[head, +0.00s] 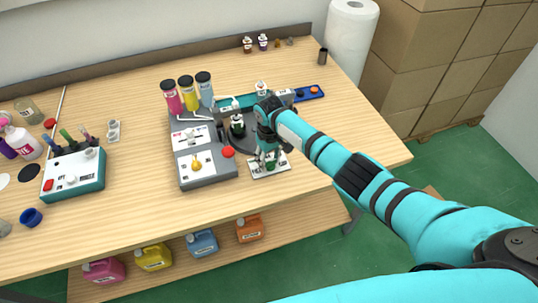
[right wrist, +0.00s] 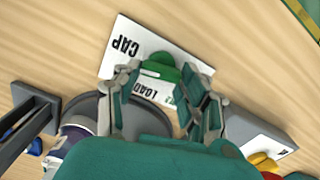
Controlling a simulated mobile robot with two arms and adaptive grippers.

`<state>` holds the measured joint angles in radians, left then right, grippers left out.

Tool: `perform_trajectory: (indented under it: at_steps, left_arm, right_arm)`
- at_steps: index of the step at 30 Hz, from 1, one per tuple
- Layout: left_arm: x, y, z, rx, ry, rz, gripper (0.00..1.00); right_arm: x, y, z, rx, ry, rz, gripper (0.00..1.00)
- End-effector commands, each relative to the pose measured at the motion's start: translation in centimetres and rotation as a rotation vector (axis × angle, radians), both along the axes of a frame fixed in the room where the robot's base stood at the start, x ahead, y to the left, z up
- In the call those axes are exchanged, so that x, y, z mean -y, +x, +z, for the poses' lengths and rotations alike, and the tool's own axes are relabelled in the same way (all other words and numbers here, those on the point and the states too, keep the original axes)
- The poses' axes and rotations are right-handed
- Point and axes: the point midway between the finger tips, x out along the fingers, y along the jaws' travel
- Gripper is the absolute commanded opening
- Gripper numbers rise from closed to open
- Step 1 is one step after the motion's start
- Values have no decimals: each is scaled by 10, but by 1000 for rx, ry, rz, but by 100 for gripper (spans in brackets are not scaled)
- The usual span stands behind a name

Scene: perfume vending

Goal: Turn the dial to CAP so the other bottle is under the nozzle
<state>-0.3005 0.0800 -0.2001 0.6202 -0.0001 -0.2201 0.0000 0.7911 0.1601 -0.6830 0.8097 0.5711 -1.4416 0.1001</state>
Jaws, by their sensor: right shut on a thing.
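The green dial (right wrist: 160,70) sits on a white plate (right wrist: 120,42) marked CAP and LOAD. In the head view the plate (head: 285,167) lies at the machine's right front, partly covered by my gripper. My right gripper (head: 268,156) reaches down over it. In the right wrist view my right gripper (right wrist: 160,88) has its fingers on both sides of the dial, shut on it. The dial's pointer direction is hard to tell. A dark bottle (head: 237,127) stands on the machine by the grey turntable (head: 243,144), left of my gripper. My left gripper is not in view.
The grey machine (head: 208,172) has a red button (head: 228,152) and pink, yellow and blue cylinders at its back. A small white-capped bottle (head: 261,88) stands behind. A teal box of tools (head: 75,182) is at left.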

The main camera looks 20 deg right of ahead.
Motion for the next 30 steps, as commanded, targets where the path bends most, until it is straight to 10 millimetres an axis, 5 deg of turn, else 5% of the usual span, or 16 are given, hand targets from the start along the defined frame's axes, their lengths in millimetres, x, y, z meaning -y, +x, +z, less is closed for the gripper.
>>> perform_trajectory:
  at_steps: [12, 29, 30]
  left_arm:
    - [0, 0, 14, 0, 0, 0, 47]
    - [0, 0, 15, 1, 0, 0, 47]
    - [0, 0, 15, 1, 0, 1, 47]
  right_arm:
    - [1, 1, 2, 3, 1, -202, 10]
    - [1, 2, 1, 5, 1, -234, 10]
    - [1, 2, 2, 5, 1, -234, 43]
